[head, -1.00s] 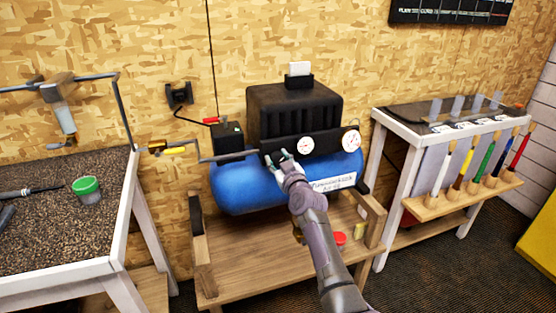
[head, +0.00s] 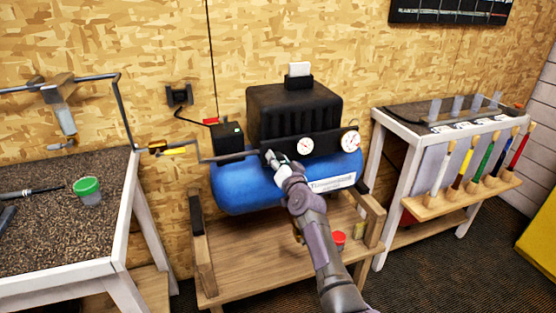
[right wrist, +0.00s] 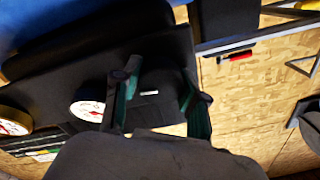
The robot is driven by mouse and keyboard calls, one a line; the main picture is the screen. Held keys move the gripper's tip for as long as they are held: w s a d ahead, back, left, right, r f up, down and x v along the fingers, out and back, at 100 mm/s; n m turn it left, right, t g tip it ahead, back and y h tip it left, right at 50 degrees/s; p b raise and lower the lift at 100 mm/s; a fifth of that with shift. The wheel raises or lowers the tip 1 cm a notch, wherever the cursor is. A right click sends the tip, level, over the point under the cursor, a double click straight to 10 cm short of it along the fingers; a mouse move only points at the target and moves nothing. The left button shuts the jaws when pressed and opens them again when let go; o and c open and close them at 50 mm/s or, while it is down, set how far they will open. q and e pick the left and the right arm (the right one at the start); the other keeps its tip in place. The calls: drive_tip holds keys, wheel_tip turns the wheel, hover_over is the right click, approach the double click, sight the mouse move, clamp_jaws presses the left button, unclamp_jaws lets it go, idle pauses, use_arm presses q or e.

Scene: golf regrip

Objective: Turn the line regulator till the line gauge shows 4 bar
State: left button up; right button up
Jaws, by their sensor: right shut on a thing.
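The blue compressor tank (head: 240,188) stands on a wooden bench, with a black panel above it. Two round white gauges sit on the panel: a near gauge (head: 305,146) beside my right gripper and a far gauge (head: 350,142) to its right. I cannot tell their readings or which is the line gauge. My right gripper (head: 275,160) is at the panel's left end. In the right wrist view its fingers (right wrist: 160,98) are shut on the black regulator knob (right wrist: 160,88), and the near gauge (right wrist: 88,110) shows beside them. My left gripper is not in view.
A thin pipe runs from the panel left to a yellow-handled valve (head: 174,151). A workbench (head: 60,215) with a green-lidded jar (head: 87,190) stands at left. A white table with a rack of colored-handled tools (head: 470,190) stands at right.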

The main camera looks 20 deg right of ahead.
drive_tip(key=m, duration=0.4)
drive_tip(key=shift+m, duration=0.4)
idle(0.4)
drive_tip(key=o, duration=1.1)
drive_tip(key=shift+o, duration=0.2)
drive_tip(key=s, duration=1.2)
drive_tip(key=shift+d+f, duration=0.15)
drive_tip(key=shift+d, duration=0.15)
